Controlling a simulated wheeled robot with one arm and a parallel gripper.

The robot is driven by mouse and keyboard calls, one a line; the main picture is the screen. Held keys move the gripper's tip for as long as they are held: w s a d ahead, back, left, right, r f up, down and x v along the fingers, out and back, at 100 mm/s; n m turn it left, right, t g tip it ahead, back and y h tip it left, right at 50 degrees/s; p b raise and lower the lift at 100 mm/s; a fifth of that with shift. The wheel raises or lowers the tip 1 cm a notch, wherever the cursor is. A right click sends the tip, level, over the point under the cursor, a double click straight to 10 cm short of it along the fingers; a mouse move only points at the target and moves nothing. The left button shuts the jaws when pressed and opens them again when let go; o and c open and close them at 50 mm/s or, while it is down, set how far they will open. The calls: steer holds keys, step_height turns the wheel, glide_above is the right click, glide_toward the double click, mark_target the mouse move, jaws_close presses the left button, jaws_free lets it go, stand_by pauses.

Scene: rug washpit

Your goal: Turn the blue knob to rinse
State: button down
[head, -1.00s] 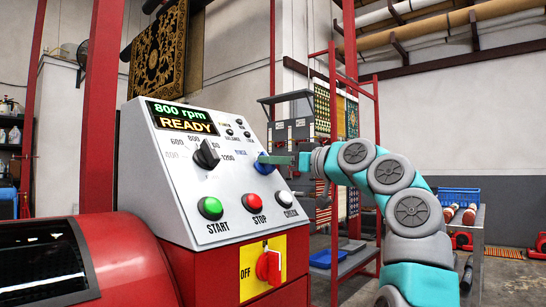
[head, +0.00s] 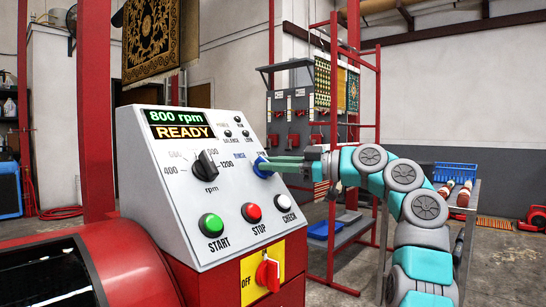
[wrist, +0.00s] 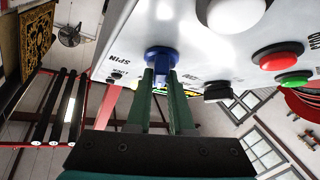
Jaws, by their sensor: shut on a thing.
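The blue knob (head: 262,167) is on the sloped white panel (head: 185,235), at its right side, between the words RINSE and SPIN. My gripper (head: 274,164) reaches it from the right, with its two green fingers shut on the knob. In the wrist view the blue knob (wrist: 161,60) sits between the green fingertips (wrist: 161,75). The fingers hide part of the knob, and I cannot tell which way its pointer faces. The display (head: 180,124) reads 800 rpm READY.
A black rpm knob (head: 205,165) is left of the blue one. Below are green START (head: 211,225), red STOP (head: 251,212) and white CHECK (head: 284,202) buttons. A red switch (head: 268,272) is on a yellow plate. A red rack (head: 378,95) stands behind my arm.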

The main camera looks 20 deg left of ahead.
steer(key=shift+a, duration=0.1)
steer(key=c, duration=0.8)
jaws_free()
steer(key=d+b, duration=0.1)
steer(key=d, duration=0.6)
steer(key=shift+s+d, duration=0.15)
steer(key=shift+d, duration=0.2)
